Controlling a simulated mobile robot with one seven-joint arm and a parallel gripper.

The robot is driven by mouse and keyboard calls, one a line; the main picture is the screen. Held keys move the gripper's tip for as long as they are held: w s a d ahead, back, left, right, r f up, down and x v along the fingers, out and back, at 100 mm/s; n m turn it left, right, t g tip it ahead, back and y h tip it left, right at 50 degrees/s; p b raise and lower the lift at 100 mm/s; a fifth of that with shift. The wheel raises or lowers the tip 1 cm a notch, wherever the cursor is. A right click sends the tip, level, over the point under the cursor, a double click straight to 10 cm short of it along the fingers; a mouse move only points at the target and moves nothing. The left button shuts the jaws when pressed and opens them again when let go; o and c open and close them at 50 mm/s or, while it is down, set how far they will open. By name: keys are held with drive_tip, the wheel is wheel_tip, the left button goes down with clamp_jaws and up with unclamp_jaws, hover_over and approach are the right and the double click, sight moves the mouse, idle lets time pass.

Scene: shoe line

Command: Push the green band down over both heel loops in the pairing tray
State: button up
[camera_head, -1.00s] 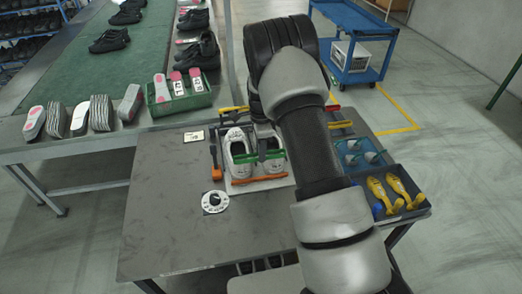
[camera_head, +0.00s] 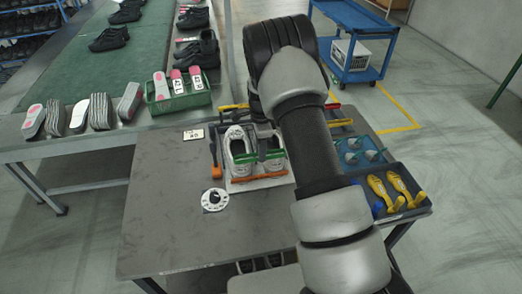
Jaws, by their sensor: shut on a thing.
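The pairing tray (camera_head: 240,186) lies on the grey workbench with two white shoes in it, heels toward me. The left shoe (camera_head: 238,141) shows well; the right shoe (camera_head: 277,165) is partly behind my arm. The green band (camera_head: 247,158) runs across the heel ends of both shoes. My gripper (camera_head: 262,155) is at the band between the shoes, its dark fingers shut on the band. Whether the band sits around the heel loops or only on top of them is too small to tell. An orange bar (camera_head: 262,177) lies along the tray's near edge.
A white round dial plate (camera_head: 214,200) lies nearer. A dark bin (camera_head: 420,211) with yellow shoe trees stands right. The bench's left front is clear.

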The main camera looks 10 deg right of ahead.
drive_tip(key=o, duration=1.1)
drive_tip(key=shift+r+p, duration=2.4)
drive_tip(key=shift+r, duration=2.15)
